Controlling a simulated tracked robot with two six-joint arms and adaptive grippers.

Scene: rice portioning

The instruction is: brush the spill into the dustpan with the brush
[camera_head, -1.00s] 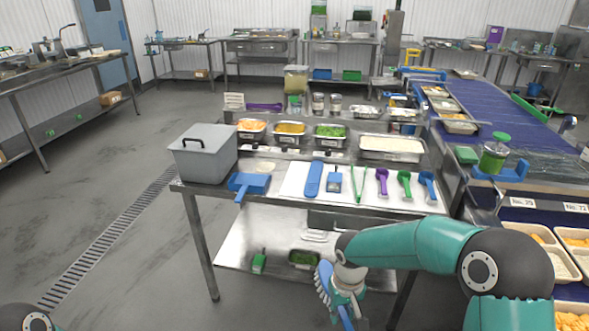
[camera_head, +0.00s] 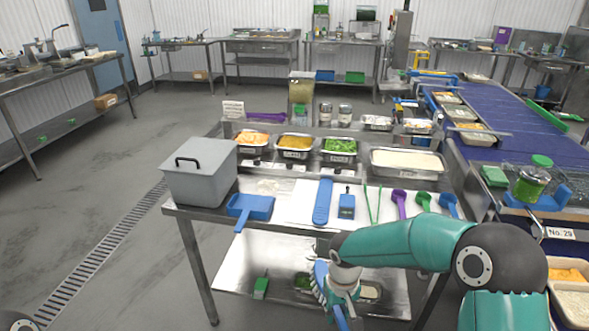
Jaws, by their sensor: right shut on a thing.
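The blue dustpan (camera_head: 256,207) lies on the left part of the steel table, its handle pointing toward the front edge. A small pale spill (camera_head: 268,186) lies just behind it, faint against the steel. My right gripper (camera_head: 343,292) is shut on the blue brush (camera_head: 322,283), in front of the table and below its top. The brush is tilted, with its pale bristles facing left and its handle pointing down. The brush is apart from the spill and the dustpan. My left gripper is not in view.
A grey lidded bin (camera_head: 200,174) stands left of the dustpan. A white mat (camera_head: 295,213) with a blue paddle (camera_head: 323,201) and several scoops lies to the right. Food trays (camera_head: 296,158) line the back. The floor at left is clear.

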